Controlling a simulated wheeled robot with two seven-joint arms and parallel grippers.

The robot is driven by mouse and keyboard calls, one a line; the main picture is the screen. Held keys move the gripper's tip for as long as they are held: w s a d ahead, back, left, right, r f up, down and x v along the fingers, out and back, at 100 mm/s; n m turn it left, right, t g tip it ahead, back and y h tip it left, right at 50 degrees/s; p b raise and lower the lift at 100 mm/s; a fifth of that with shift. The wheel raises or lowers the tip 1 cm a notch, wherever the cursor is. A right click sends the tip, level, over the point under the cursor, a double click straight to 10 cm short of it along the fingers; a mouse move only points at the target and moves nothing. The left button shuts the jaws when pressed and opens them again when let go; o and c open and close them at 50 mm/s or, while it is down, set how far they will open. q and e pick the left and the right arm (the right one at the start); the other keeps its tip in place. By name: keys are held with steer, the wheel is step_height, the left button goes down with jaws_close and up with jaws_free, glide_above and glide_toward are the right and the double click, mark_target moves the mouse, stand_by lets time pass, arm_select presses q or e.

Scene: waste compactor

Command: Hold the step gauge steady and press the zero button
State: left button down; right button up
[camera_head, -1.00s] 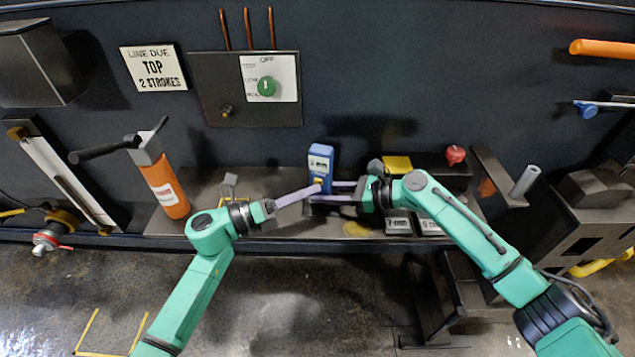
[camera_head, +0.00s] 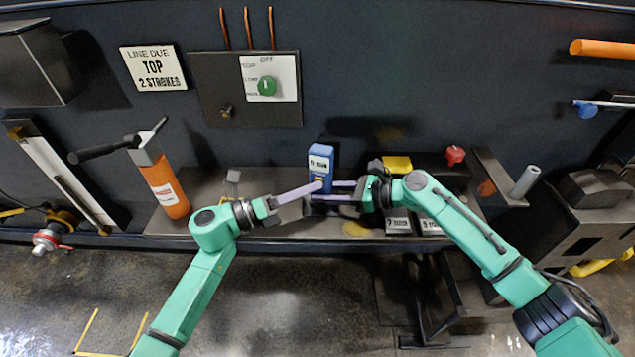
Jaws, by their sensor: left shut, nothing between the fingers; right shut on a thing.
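The step gauge (camera_head: 321,159) is a blue upright device with a white display, standing on the bench shelf against the dark wall. The text on its display is too small to read surely. My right gripper (camera_head: 327,191) is shut on the lower part of the gauge, its fingers reaching in from the right. My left gripper (camera_head: 318,187) is shut and empty, with its fingertips at the front of the gauge, at or very near the yellow zero button (camera_head: 320,180). The fingertips partly cover the button, so I cannot tell if it is pressed in.
The shelf (camera_head: 270,182) is narrow. An orange cylinder (camera_head: 166,188) with a black handle stands at its left. Labelled blocks (camera_head: 398,224), a yellow block (camera_head: 397,163) and a red knob (camera_head: 455,155) are at the right. A switch panel (camera_head: 222,85) is on the wall above.

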arm_select(q)
steer(key=shift+s+a, duration=0.35)
steer(key=shift+s, duration=0.55)
steer(key=shift+s, duration=0.1)
steer(key=s, duration=0.2)
steer(key=s+a, duration=0.1)
steer(key=s, duration=0.1)
steer(key=shift+s+a, duration=0.2)
steer(key=shift+s, duration=0.1)
stand_by(1.0)
arm_select(e)
steer(key=o, duration=1.1)
steer(key=shift+c, duration=0.2)
